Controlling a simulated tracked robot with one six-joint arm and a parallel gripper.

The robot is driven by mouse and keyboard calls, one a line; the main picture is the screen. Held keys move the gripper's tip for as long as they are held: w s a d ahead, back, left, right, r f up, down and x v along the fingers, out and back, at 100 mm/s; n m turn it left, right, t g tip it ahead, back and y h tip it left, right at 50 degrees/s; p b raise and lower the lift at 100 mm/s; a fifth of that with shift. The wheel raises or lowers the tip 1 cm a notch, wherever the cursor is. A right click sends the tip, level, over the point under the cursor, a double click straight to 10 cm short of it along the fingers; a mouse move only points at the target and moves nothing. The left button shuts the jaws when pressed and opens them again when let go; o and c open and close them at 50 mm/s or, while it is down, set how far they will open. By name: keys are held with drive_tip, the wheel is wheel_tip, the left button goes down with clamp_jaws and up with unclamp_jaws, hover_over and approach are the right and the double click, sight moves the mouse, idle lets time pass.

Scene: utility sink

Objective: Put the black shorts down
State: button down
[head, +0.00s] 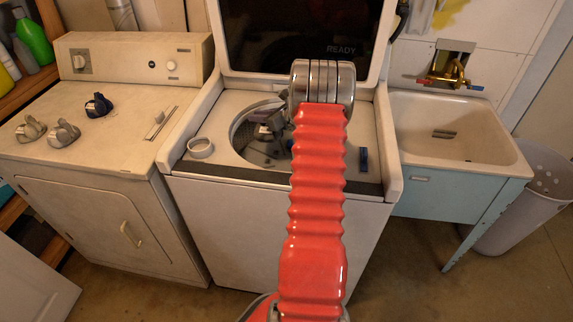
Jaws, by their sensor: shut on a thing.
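My arm reaches up the middle to the open top-load washer (180,165). My gripper (268,130) shows only in part, low over the round drum opening, left of the chrome wrist. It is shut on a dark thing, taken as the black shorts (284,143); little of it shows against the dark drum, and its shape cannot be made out. I cannot tell whether it touches the drum. The wrist and red arm hide the right part of the opening.
The dryer (120,132) at left bears a navy bundle (97,105), two grey-beige bundles (63,133) and a small pale item (160,117). A white ring (200,148) and a blue clip (363,159) lie on the washer top. The sink (470,160) and grey bin (535,190) are right.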

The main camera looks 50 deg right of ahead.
drive_tip(key=shift+f, duration=0.1)
drive_tip(key=shift+f, duration=3)
drive_tip(key=shift+f, duration=0.1)
drive_tip(key=shift+f, duration=1.8)
drive_tip(key=shift+f, duration=0.6)
drive_tip(key=c, duration=1.6)
unclamp_jaws()
drive_tip(key=shift+r, duration=0.15)
